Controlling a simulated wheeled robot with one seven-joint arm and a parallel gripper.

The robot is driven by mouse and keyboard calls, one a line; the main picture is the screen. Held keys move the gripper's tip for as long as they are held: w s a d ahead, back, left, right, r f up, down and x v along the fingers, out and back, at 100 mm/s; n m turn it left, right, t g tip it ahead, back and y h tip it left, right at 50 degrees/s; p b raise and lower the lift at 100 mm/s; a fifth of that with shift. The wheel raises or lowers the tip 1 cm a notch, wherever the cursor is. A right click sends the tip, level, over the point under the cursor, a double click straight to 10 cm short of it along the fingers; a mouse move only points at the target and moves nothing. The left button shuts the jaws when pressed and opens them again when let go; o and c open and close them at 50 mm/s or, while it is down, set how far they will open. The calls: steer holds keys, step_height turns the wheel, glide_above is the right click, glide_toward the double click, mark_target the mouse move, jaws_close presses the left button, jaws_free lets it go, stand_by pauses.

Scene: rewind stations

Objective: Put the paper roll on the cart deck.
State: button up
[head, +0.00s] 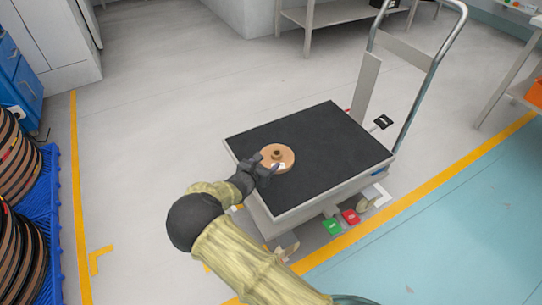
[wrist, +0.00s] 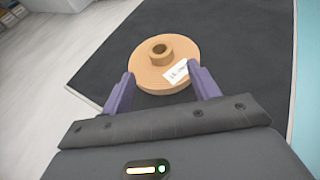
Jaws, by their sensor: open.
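The paper roll (head: 285,153) is a flat tan disc with a short hollow core in its middle and a white label on one side. It lies flat on the dark top of the cart deck (head: 325,140), near the deck's left edge. In the wrist view the roll (wrist: 151,72) sits just ahead of my fingers, with the deck's dark mat (wrist: 235,40) around it. My gripper (head: 267,170) is at the roll's near edge. In the wrist view my gripper (wrist: 160,85) is open, its two purple fingers apart at the roll's near side; contact cannot be told.
The cart's metal handle (head: 432,75) rises at the deck's far right. Green (head: 333,226) and red (head: 350,216) pedals show below its near side. Blue racks with dark reels (head: 22,240) stand at the left. Grey floor (head: 150,100) left of the cart is clear.

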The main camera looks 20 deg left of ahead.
steer(key=v, duration=0.4)
steer(key=shift+s+p, duration=0.1)
steer(key=shift+p, duration=0.3)
stand_by(0.4)
steer(key=d+r+m+g+h, duration=0.2)
steer(key=d+r+m+g, duration=0.15)
steer(key=d+m, duration=0.65)
steer(key=d+r+m+g+h, duration=0.2)
steer(key=d+m+g, duration=0.25)
steer(key=d, duration=1.05)
steer(key=s+d+r+m+g+y, duration=0.1)
steer(key=s+d+r+m+y, duration=0.1)
steer(key=s+d+r+m, duration=0.4)
steer(key=s+d+r+m+g+y, duration=0.1)
steer(key=s+d+r+m+y, duration=0.2)
steer(key=s+d+r+m, duration=0.4)
steer(key=s+d+m, duration=0.2)
steer(key=s+m, duration=0.3)
steer(key=m, duration=0.2)
steer(key=shift+d+g+y, duration=0.3)
steer(key=shift+d+g, duration=0.1)
